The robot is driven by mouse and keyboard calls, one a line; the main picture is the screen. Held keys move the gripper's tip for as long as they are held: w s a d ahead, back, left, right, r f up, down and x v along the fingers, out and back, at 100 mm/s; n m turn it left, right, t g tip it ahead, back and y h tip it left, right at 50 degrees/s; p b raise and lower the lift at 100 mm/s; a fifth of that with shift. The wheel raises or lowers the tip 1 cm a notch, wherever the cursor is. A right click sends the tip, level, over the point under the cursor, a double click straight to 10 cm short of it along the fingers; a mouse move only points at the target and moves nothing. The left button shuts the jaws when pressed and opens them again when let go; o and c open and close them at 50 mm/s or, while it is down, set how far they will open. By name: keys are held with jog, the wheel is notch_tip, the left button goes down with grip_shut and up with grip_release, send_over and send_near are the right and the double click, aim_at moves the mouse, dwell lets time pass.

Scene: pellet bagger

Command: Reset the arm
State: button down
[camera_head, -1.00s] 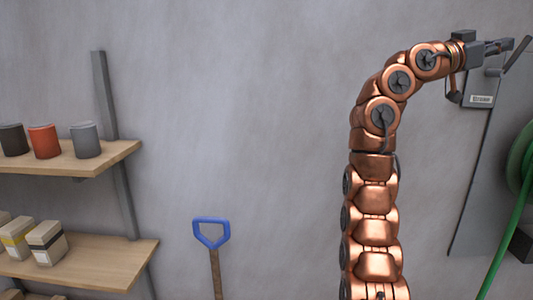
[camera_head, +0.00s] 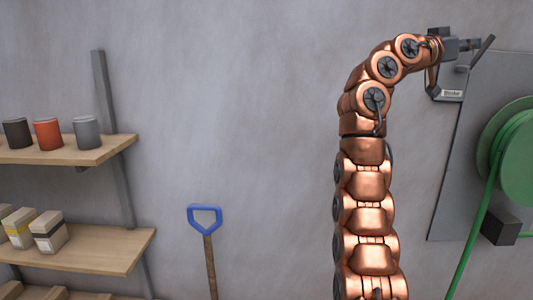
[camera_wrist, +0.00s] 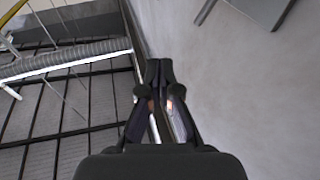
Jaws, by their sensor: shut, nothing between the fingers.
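My copper-coloured segmented arm rises at the right of the head view and bends over to the right at its top. My gripper (camera_head: 468,44) is at the end of it, small and partly hidden in this view, in front of or beside the top of a grey wall panel (camera_head: 445,200). In the wrist view my gripper (camera_wrist: 159,66) points away from the camera with its dark fingertips together and nothing visible between them. Pale wall and dark grid-lined flooring show beyond the fingertips, which appear clear of both.
A green hose reel (camera_head: 518,150) hangs at the right. A blue-handled tool (camera_head: 205,219) stands against the wall. Shelves (camera_head: 100,150) with tins and cartons are at the left. The wrist view shows a grey slatted structure (camera_wrist: 75,55) at the left. The middle wall is bare.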

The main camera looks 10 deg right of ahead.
jog(key=w+a+f+n+t+y, duration=0.55)
jog(key=w+f+n, duration=0.2)
jog(key=w, duration=0.35)
jog(key=s+a+f+n+y, duration=0.3)
jog(key=a+f+n+y, duration=0.3)
jog(key=a+f, duration=0.8)
jog(key=s+a+f+n+g+y, duration=0.1)
jog(key=s+a+f+g+y, duration=0.1)
jog(key=s+a+f, duration=0.5)
jog(key=s+a+f+n+g+y, duration=0.1)
jog(key=s+a+f+n+y, duration=0.15)
jog(key=s+a+f, duration=0.45)
jog(key=s+a+f+g+y, duration=0.1)
jog(key=s+a+f, duration=0.2)
jog(key=s+f, duration=0.3)
jog(key=s+a+f+g+y, duration=0.1)
jog(key=s+a+f, duration=0.3)
jog(key=s, duration=0.8)
jog(key=s+a+f+g+y, duration=0.2)
jog(key=s+a+f, duration=0.1)
jog(key=s+f, duration=0.5)
jog(key=shift+s+a+f+n+g, duration=0.25)
jog(key=shift+s+n+g, duration=0.1)
jog(key=shift+s, duration=0.3)
